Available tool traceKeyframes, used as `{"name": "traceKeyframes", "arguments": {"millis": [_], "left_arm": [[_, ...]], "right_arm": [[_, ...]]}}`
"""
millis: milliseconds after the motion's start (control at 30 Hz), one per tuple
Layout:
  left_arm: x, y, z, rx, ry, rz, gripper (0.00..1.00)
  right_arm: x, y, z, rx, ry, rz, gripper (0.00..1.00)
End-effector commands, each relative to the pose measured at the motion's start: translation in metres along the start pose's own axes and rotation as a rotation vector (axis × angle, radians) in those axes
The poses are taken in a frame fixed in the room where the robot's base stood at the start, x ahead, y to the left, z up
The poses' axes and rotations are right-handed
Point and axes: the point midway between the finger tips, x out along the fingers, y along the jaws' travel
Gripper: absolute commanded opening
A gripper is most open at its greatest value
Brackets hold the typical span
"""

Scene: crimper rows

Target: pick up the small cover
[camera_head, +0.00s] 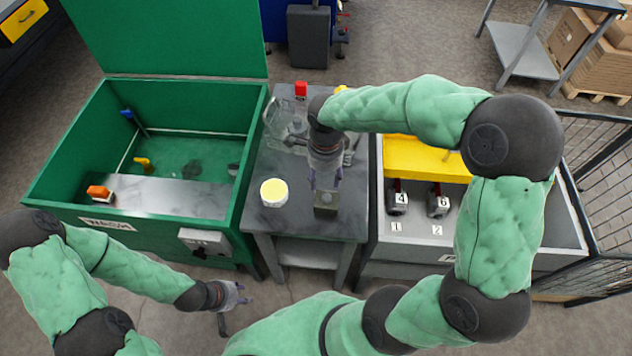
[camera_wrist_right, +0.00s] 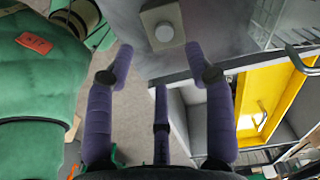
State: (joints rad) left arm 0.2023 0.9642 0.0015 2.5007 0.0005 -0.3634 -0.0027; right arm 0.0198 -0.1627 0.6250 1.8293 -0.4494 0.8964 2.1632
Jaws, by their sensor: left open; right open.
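A small square grey-beige piece with a round pale knob, which I take to be the small cover (camera_head: 325,210), sits near the front edge of the grey metal table (camera_head: 275,222). In the right wrist view the cover (camera_wrist_right: 151,17) shows at the top, just beyond my fingertips. My right gripper (camera_head: 326,185) is open and empty, pointing down right over the cover; its purple fingers (camera_wrist_right: 160,52) show apart in the wrist view. I cannot tell whether they touch it. My left gripper (camera_head: 236,297) is open and empty, low in front of the table.
A round container with a pale yellow top (camera_head: 273,192) stands left of the cover. A red-capped item (camera_head: 301,90) stands at the table's back. A green wash tub (camera_head: 230,225) is at left. A bench with numbered tools (camera_head: 397,200) and a yellow panel (camera_head: 425,158) is at right.

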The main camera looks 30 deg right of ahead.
Motion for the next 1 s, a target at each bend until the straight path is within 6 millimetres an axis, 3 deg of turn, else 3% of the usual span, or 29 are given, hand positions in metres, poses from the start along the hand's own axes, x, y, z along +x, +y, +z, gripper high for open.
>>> {"name": "traceKeyframes", "arguments": {"millis": [133,400,733,1000], "left_arm": [[0.002,-0.001,0.002,0.000,-0.005,0.000,0.41],[0.013,-0.005,0.002,0.000,-0.005,0.000,0.41],[0.018,-0.006,0.001,0.000,-0.004,0.000,0.41],[0.031,-0.011,0.001,0.000,-0.004,0.000,0.41]], "right_arm": [[0.005,0.000,-0.002,0.016,0.005,-0.001,0.54],[0.045,0.000,-0.003,0.015,0.004,-0.001,0.54],[0.064,0.000,-0.005,0.015,0.004,-0.001,0.54],[0.101,0.000,-0.010,0.013,0.004,0.000,0.54]]}}
